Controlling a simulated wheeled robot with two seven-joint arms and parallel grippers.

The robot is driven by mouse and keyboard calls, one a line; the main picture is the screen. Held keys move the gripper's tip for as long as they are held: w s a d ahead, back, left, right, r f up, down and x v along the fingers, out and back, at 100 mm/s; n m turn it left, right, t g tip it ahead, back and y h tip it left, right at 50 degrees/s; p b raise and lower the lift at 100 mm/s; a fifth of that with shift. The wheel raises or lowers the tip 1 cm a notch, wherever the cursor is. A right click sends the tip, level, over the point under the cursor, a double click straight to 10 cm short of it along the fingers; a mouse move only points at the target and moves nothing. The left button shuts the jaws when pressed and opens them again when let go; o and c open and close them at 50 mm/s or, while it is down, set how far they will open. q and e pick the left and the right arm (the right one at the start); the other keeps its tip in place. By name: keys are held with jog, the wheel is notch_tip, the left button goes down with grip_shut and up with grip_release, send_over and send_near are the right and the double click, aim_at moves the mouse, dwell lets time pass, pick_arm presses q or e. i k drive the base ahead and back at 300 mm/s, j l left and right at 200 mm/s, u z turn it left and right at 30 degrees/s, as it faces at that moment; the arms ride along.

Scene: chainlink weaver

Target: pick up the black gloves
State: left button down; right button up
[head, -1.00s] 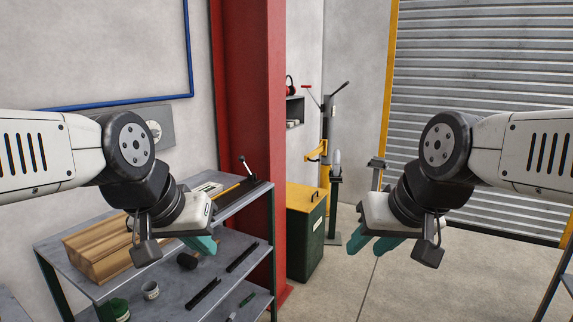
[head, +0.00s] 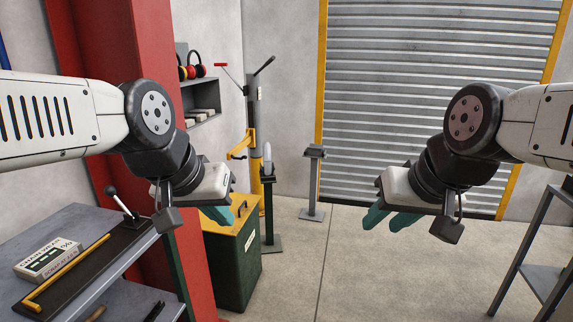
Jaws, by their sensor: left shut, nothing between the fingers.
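No black gloves can be made out in the head view. My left gripper (head: 217,215) hangs at left of centre, in front of the yellow-topped green bin, its teal fingers shut and empty, partly hidden behind its own housing. My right gripper (head: 389,220) is at right of centre over bare floor. Its two teal fingers point down and show a small gap, with nothing seen between them.
A metal bench (head: 84,220) at left holds a labelled box (head: 48,261) and a yellow-handled tool. A red column (head: 150,130) and a green bin (head: 235,268) stand beyond. A rack (head: 540,278) is at right. The middle floor is clear.

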aim_at(198, 117)
jog(key=i+u, duration=0.15)
jog(key=i, duration=0.4)
jog(key=i+l+u, duration=0.2)
jog(key=i, duration=0.3)
jog(key=i+l+u, duration=0.15)
jog(key=i, duration=0.4)
jog(key=i+l+u, duration=0.25)
jog(key=i+u, duration=0.2)
jog(key=i+l+u, duration=0.3)
jog(key=u, duration=0.15)
jog(key=i+l+u, duration=0.25)
jog(key=l+u, duration=0.2)
jog(key=i+l+u, duration=0.2)
jog(key=l+u, duration=0.25)
jog(key=l, duration=0.15)
